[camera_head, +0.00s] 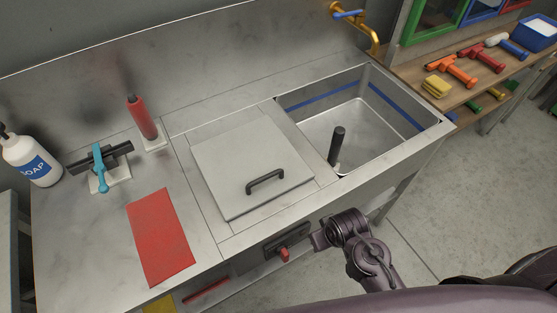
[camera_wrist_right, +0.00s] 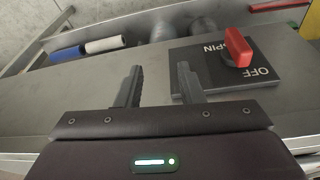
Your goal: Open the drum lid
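The drum lid (camera_head: 240,155) is a flat grey square panel, lying shut in the steel counter left of the sink. Its black bar handle (camera_head: 265,181) sits near its front edge. My right gripper (camera_head: 318,240) is in front of the counter, below and right of the handle, apart from the lid. In the right wrist view my right gripper (camera_wrist_right: 158,82) has its two fingers apart with nothing between them. The lid is not visible in that view. My left gripper is not in view.
A red knob (camera_wrist_right: 238,47) on a dark SPIN/OFF panel (camera_wrist_right: 200,65) is close to my right gripper. The sink (camera_head: 345,125) holds a black post (camera_head: 337,146). A red mat (camera_head: 161,236), red cylinder (camera_head: 141,117) and soap bottle (camera_head: 30,162) are on the left.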

